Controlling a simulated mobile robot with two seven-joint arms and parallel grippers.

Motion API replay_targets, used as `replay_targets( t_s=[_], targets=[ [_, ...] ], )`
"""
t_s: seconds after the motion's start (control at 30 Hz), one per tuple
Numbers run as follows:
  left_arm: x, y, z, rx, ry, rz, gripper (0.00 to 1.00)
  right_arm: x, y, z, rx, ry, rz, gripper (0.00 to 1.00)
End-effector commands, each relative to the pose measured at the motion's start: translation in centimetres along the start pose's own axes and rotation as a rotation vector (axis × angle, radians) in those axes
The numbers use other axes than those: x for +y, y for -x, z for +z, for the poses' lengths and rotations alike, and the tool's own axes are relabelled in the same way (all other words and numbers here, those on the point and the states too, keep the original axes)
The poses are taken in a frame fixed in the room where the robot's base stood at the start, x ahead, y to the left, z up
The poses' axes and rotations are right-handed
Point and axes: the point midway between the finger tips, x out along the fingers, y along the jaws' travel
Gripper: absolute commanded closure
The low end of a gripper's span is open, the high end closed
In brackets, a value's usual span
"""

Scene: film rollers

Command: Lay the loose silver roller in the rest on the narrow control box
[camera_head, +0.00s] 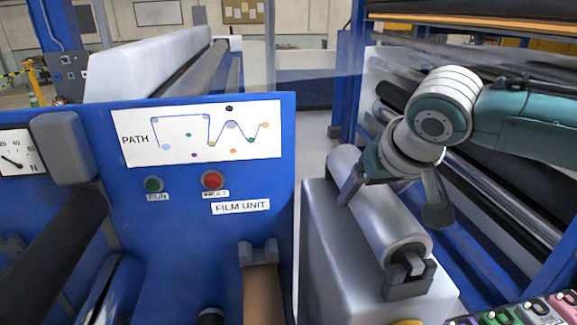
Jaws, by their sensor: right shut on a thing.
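The silver roller (392,222) lies lengthwise along the top of the narrow grey control box (333,262). Its near shaft end sits at the dark notched rest (408,283) at the box's near end. The roller's far end reaches the far part of the box, and any support under it is hidden. My right gripper (394,200) comes down from the upper right and is shut around the middle of the roller, one finger on each side. My left gripper is not in view.
A blue film unit panel (186,218) with a path chart, buttons and a gauge stands left of the box. A machine with dark and silver rollers (515,217) stands at the right. Coloured switches (527,312) line the lower right. A narrow floor gap lies behind the box.

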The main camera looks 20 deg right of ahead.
Motion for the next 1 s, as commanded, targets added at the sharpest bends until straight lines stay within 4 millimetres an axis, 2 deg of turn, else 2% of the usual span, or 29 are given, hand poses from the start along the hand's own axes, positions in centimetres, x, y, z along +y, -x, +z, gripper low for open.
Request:
replay_targets(
  t_s=[0.77,0.8,0.9,1.0],
  targets=[
    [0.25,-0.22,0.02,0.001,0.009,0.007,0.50,-0.01,-0.67,0.27,0.004,-0.001,-0.001,1.00],
    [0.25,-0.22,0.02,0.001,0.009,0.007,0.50,-0.01,-0.67,0.27,0.004,-0.001,-0.001,0.13],
    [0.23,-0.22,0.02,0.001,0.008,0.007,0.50,0.00,-0.68,0.31,0.003,-0.001,-0.001,0.01],
    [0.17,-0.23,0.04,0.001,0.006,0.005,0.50,0.01,-0.70,0.35,0.002,-0.001,0.000,0.00]
  ],
)
